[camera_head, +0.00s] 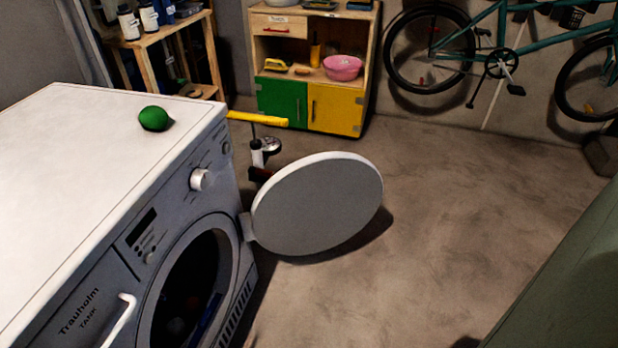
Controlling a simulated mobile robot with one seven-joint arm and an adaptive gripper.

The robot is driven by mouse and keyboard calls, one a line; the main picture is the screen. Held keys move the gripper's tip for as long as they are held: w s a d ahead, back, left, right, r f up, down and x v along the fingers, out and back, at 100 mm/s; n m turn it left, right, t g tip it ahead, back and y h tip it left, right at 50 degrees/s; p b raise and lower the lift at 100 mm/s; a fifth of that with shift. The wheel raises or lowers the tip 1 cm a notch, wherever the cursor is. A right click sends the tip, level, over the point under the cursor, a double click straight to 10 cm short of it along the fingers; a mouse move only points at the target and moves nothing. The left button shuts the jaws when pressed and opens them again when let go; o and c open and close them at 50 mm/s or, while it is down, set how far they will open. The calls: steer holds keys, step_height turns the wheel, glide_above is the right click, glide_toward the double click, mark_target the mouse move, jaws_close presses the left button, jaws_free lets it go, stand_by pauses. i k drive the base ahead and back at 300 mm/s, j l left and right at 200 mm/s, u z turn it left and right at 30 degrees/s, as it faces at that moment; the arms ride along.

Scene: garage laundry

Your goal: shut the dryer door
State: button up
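The dryer (90,150) is a white machine at the left, its front facing right and toward me. Its round door (318,205) is grey with a white rim and stands wide open, swung out from the hinge on the far side of the opening. The dark drum opening (190,285) is uncovered, with some dim, unclear items inside. My gripper is not in the view, so its state does not show.
A green ball (154,118) lies on the dryer top. A yellow-handled object (258,120) stands behind the door. A cabinet (336,108) and a bicycle (500,60) are at the back. The floor (450,200) right of the door is clear. A greenish surface (575,290) fills the lower right.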

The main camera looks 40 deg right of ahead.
mark_target(317, 203)
steer(key=z, duration=1.3)
steer(key=i+l+z, duration=0.2)
steer(key=z, duration=0.25)
steer(key=i+z, duration=0.65)
steer(key=i, duration=0.55)
steer(key=i+j+z, duration=0.2)
steer(key=i, duration=0.5)
steer(key=i+u, duration=0.2)
steer(key=i, duration=0.25)
steer(key=i+l+u, duration=0.15)
steer(key=i, duration=0.3)
steer(key=i+l+u, duration=0.2)
steer(key=i, duration=0.2)
steer(key=i+j+u, duration=0.15)
steer(key=i+u, duration=0.35)
steer(key=i+l+u, duration=0.15)
steer(key=i+u, duration=0.35)
steer(key=i, duration=0.15)
steer(key=i+u, duration=0.1)
steer(key=u, duration=0.4)
steer(key=i+u, duration=0.1)
steer(key=u, duration=0.35)
steer(key=i+l+u, duration=0.1)
steer(key=u, duration=2.75)
